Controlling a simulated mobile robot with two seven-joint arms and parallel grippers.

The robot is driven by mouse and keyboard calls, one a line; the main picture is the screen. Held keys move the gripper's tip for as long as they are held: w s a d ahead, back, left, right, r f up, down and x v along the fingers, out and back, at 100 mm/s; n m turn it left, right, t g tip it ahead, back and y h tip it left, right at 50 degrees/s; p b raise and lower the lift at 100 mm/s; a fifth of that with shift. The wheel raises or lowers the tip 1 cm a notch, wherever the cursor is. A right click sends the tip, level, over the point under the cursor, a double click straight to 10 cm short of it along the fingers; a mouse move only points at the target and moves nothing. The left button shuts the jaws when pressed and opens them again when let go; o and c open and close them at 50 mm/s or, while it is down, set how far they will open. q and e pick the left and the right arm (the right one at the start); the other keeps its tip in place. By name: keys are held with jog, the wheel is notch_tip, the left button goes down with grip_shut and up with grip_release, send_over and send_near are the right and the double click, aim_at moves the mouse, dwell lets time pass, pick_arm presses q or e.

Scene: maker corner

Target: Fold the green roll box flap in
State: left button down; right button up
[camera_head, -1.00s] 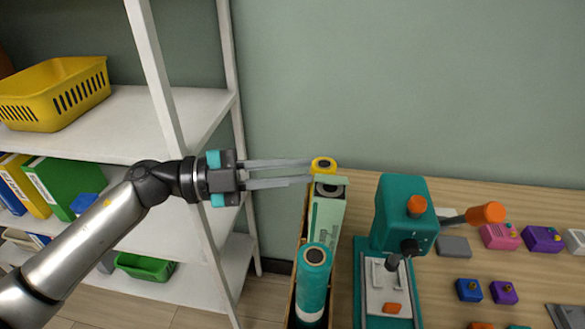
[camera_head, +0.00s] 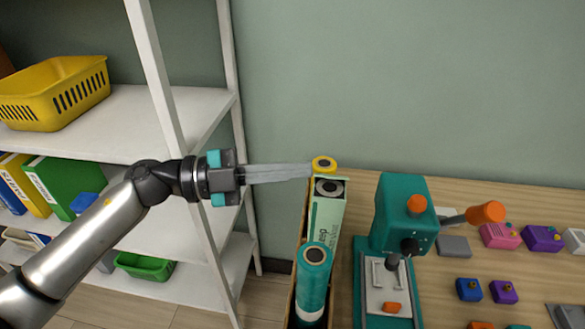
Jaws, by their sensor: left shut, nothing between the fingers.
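The pale green roll box (camera_head: 326,217) stands upright in the narrow wooden holder, between the yellow roll and the teal roll. Its top shows a grey-and-black roll end (camera_head: 329,187) inside a thin green rim. No flap stands out over the top; I cannot tell exactly how it lies. My left gripper (camera_head: 310,171) is shut and empty. Its fingertips are just left of the box's top, close to the yellow roll; whether they touch anything is unclear. My right gripper is not in view.
The yellow roll (camera_head: 324,165) is behind the box and the teal roll (camera_head: 313,278) in front. A teal press (camera_head: 404,215) stands right on the wooden table (camera_head: 440,292), with several small coloured blocks beyond. A white shelf (camera_head: 145,120) is left. Wall space above is clear.

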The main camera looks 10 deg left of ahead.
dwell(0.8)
pick_arm(q)
jog(key=c, duration=1.3)
grip_release()
jog(key=shift+c, duration=0.2)
jog(key=b+v, duration=0.2)
jog(key=v, duration=1.5)
jog(key=shift+a+b, duration=0.25)
jog(key=shift+b, duration=0.15)
jog(key=shift+r, duration=0.15)
